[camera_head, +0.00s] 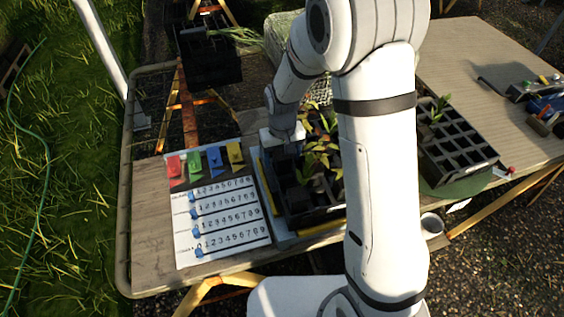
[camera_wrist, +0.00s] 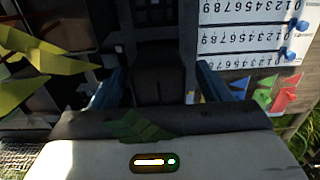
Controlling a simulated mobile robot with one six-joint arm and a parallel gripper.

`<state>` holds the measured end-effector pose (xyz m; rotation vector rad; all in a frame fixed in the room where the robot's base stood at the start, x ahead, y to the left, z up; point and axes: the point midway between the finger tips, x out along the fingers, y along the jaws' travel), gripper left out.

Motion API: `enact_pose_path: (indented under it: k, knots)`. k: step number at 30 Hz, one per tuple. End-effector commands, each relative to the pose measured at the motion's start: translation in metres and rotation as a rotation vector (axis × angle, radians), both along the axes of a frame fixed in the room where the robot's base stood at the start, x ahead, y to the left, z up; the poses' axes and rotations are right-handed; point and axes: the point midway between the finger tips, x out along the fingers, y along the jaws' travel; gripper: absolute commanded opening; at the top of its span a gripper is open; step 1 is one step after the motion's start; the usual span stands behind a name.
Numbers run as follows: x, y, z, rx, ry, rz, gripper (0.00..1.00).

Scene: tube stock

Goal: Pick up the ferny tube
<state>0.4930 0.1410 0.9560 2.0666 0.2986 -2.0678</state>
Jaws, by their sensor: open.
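My gripper (camera_wrist: 160,72) is open in the wrist view, with one blue finger on each side of a dark square tube (camera_wrist: 153,88). Dark green, fern-like leaves (camera_wrist: 143,130) show close against the gripper's palm, above that tube; I cannot tell for sure that they grow from it. In the head view my gripper (camera_head: 284,140) is low over the left part of the black tray (camera_head: 312,217); its fingertips are hidden there. Neither finger visibly touches the tube.
Yellow-green leafy plants (camera_head: 322,158) stand in the tray beside my gripper. A numbered sheet (camera_head: 217,222) with coloured flags lies left of it. A second black tray (camera_head: 458,155) stands right, and a black crate (camera_head: 210,62) with long leaves stands behind. A white cup (camera_head: 431,224) is near the edge.

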Motion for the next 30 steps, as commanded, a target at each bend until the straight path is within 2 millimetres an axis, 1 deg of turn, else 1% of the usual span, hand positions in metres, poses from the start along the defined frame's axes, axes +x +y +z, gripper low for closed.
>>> enact_pose_path:
  k: [1,4,11,12,30]
  knots:
    - [-0.0002,-0.0007,-0.0055,-0.001,0.003,-0.001,0.70]
    - [0.0001,-0.0010,-0.0131,0.000,0.001,-0.002,0.70]
    - [0.0005,-0.0013,-0.0153,0.000,-0.001,-0.002,0.70]
    - [0.0004,-0.0013,-0.0152,0.000,-0.001,-0.002,0.69]
    - [0.0006,-0.0020,-0.0149,0.000,-0.001,-0.004,0.19]
